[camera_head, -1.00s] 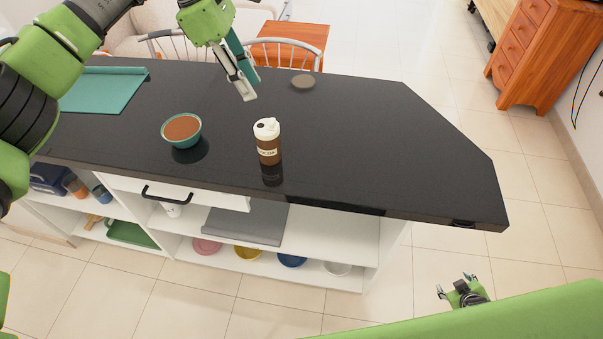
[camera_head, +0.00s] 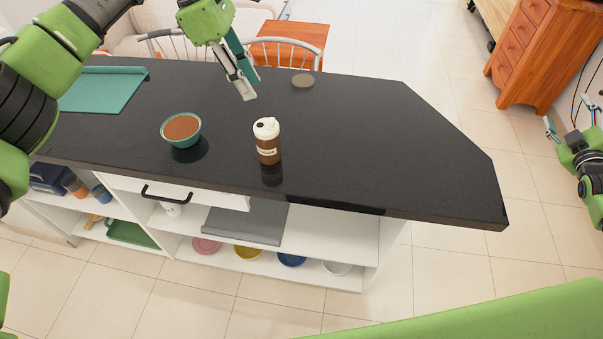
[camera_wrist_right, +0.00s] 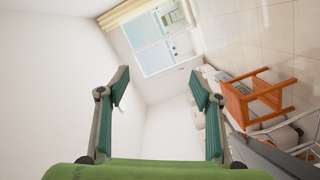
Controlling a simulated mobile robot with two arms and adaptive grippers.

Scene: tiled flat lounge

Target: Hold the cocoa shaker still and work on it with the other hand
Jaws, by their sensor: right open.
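The cocoa shaker (camera_head: 267,142) stands upright on the dark counter (camera_head: 380,150) in the head view. It has a white top, a brown body and a pale label. My left gripper (camera_head: 247,88) hangs over the counter behind and left of the shaker, apart from it. Its fingers are seen nearly edge-on, so I cannot tell whether they are parted. My right gripper (camera_head: 571,122) is at the right edge of the head view, off the counter and far from the shaker. It is open and empty in the right wrist view (camera_wrist_right: 160,88).
A teal bowl of brown powder (camera_head: 182,130) stands left of the shaker. A round grey-brown disc (camera_head: 303,81) lies behind it. A teal mat (camera_head: 103,90) is at the far left. The counter's right part is clear. A wooden drawer cabinet (camera_head: 535,50) stands beyond at right.

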